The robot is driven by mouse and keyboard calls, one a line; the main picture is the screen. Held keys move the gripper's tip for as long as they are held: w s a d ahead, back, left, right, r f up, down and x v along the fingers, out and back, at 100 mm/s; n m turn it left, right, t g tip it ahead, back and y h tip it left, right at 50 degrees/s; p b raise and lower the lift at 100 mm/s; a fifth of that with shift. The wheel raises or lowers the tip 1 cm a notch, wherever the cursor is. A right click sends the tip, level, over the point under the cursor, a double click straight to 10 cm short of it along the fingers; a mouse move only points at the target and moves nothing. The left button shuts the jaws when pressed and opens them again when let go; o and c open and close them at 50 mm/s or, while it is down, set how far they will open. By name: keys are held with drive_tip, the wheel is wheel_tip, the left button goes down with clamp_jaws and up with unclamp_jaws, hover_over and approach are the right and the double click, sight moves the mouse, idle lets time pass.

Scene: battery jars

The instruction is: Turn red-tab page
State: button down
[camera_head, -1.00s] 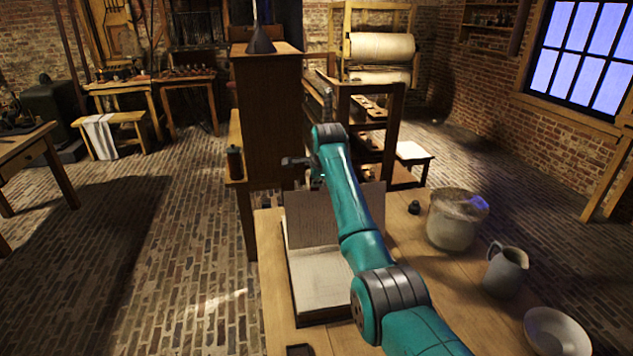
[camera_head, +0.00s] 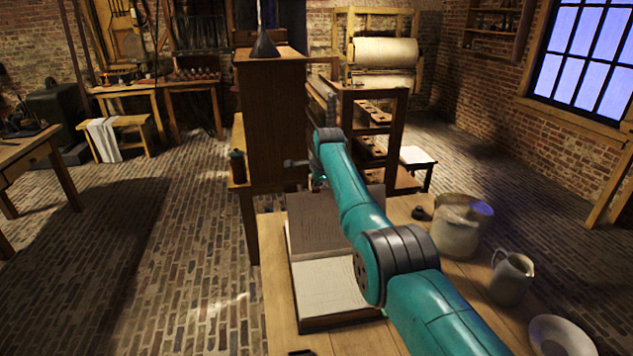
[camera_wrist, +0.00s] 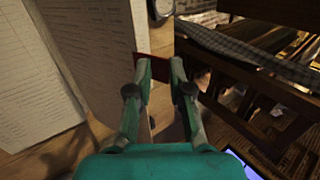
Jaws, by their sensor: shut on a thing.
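An open book (camera_head: 327,302) lies on the wooden table in the head view, its near page pale with fine lines. A leaf (camera_head: 318,223) stands raised at its far part and looks brown and shaded. In the wrist view one printed page (camera_wrist: 32,85) is at the left, and another printed leaf (camera_wrist: 92,45) stands beside it. A dark red tab (camera_wrist: 201,76) sits at my gripper's fingertips. My gripper (camera_wrist: 160,65) is shut on the tab, with its two teal fingers on either side. In the head view my arm hides most of the gripper and part of the book.
On the table (camera_head: 405,330) right of the book stand a crock (camera_head: 458,235), a jug (camera_head: 511,277) and a bowl (camera_head: 560,338). A small dark object (camera_head: 421,213) lies near the crock. A tall wooden cabinet (camera_head: 272,120) and a shelf rack (camera_head: 372,130) stand beyond.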

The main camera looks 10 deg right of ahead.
drive_tip(key=shift+a+r, duration=0.1)
drive_tip(key=c, duration=1.4)
unclamp_jaws()
drive_tip(key=shift+v, duration=5.9)
